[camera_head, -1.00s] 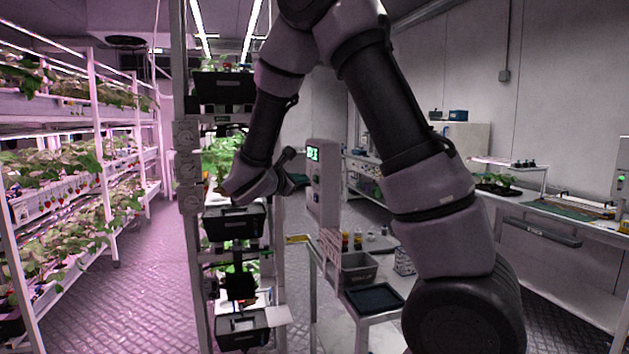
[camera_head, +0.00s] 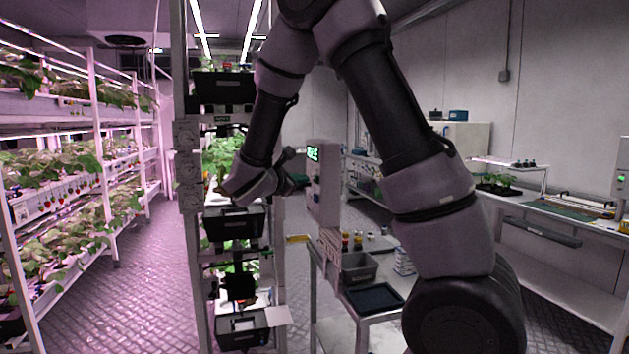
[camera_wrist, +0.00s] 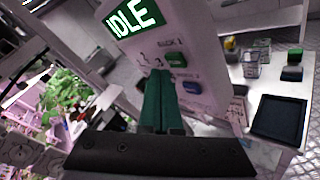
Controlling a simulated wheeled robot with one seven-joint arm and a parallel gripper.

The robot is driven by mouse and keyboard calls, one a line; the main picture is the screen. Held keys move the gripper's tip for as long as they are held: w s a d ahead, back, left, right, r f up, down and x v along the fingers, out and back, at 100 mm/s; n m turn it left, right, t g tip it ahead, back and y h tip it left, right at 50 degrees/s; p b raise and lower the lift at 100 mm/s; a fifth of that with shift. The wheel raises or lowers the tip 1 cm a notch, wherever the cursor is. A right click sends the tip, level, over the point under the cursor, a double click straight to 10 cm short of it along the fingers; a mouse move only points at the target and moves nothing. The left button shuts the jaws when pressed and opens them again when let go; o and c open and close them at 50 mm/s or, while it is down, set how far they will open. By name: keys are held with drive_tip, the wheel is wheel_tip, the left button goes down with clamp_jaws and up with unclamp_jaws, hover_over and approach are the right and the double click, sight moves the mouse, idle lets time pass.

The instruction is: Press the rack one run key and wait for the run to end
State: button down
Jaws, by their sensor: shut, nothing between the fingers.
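A pale control box (camera_head: 323,190) stands right of my gripper in the head view. In the wrist view the box (camera_wrist: 190,30) has a lit green display (camera_wrist: 133,16) reading IDLE. Whether the fingertips touch the panel, I cannot tell. The gripper's tip also shows beside the box in the head view (camera_head: 303,180).
A tall rack with black bins (camera_head: 233,222) stands left of the box. A cart below holds a grey bin (camera_head: 360,280) and a black tray (camera_head: 374,311). Plant shelves line the left, with clear aisle floor (camera_head: 160,270) between. A workbench runs along the right.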

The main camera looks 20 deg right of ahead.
drive_tip(key=shift+d, duration=0.1)
idle(0.4)
drive_tip(key=shift+d, duration=0.3)
drive_tip(key=shift+d, duration=0.5)
idle(0.6)
drive_tip(key=shift+a, duration=0.9)
drive_tip(key=a, duration=0.5)
idle(0.4)
idle(0.5)
